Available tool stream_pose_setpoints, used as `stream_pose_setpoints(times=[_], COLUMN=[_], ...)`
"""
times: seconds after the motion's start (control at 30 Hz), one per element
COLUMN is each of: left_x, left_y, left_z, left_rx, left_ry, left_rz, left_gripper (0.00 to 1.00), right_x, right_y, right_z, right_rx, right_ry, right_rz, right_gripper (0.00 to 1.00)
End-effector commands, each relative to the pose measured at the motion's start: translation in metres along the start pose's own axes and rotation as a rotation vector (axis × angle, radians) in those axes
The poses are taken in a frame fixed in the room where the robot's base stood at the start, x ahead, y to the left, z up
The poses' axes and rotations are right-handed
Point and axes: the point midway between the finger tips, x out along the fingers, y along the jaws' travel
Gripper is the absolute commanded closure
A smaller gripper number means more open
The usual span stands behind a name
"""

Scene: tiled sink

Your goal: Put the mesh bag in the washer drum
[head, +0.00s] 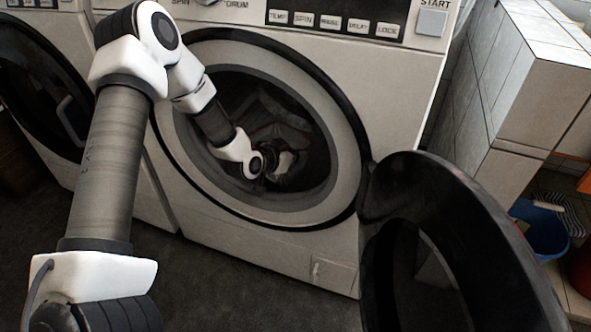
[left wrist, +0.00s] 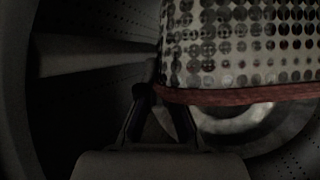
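The washer drum (head: 266,98) is dark behind its open round door. My left arm reaches through the opening, and my left gripper (head: 283,168) is inside, small and dim in the head view. In the left wrist view the mesh bag (left wrist: 240,45), pale with dark dots and a red trim, fills the upper right. My left gripper's fingers (left wrist: 157,88) also show there, converging at the bag's trimmed left corner and appearing shut on it. The perforated drum wall (left wrist: 85,95) surrounds them. The bag cannot be made out clearly in the head view. My right gripper is not in view.
The washer's black round door (head: 440,190) stands swung open at the right front. Another front-loading machine (head: 45,85) stands at the left. A tiled block (head: 535,75) and a blue basin (head: 540,228) are at the right. The dark floor in front is clear.

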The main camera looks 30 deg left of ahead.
Motion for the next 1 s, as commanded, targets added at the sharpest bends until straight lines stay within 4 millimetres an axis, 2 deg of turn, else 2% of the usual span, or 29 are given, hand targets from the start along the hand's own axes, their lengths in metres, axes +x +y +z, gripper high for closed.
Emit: stream_pose_setpoints(times=[0.1,0.17,0.47,0.5,0.57,0.6,0.9,1.0], left_x=[0.012,0.016,0.016,0.016,0.016,0.016,0.015,0.004], left_y=[0.003,0.004,0.004,0.004,0.004,0.004,0.004,0.002], left_z=[0.022,0.029,0.029,0.03,0.029,0.029,0.027,0.025], left_rx=[0.001,0.001,0.001,0.0,0.0,0.0,0.0,-0.003], left_ry=[-0.001,-0.001,0.0,0.0,0.0,0.0,0.0,0.0], left_rz=[0.001,0.001,0.001,0.001,0.001,0.001,0.001,0.0], left_gripper=[1.0,1.0,1.0,0.93,0.72,0.69,0.69,0.69], right_x=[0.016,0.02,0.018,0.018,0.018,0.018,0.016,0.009], right_y=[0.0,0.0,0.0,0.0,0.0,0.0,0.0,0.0], right_z=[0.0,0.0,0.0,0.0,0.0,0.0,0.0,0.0], right_rx=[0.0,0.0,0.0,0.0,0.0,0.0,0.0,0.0], right_ry=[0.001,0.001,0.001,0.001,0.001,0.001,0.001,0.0], right_rz=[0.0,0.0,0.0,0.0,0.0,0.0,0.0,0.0], right_gripper=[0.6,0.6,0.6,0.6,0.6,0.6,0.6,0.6])
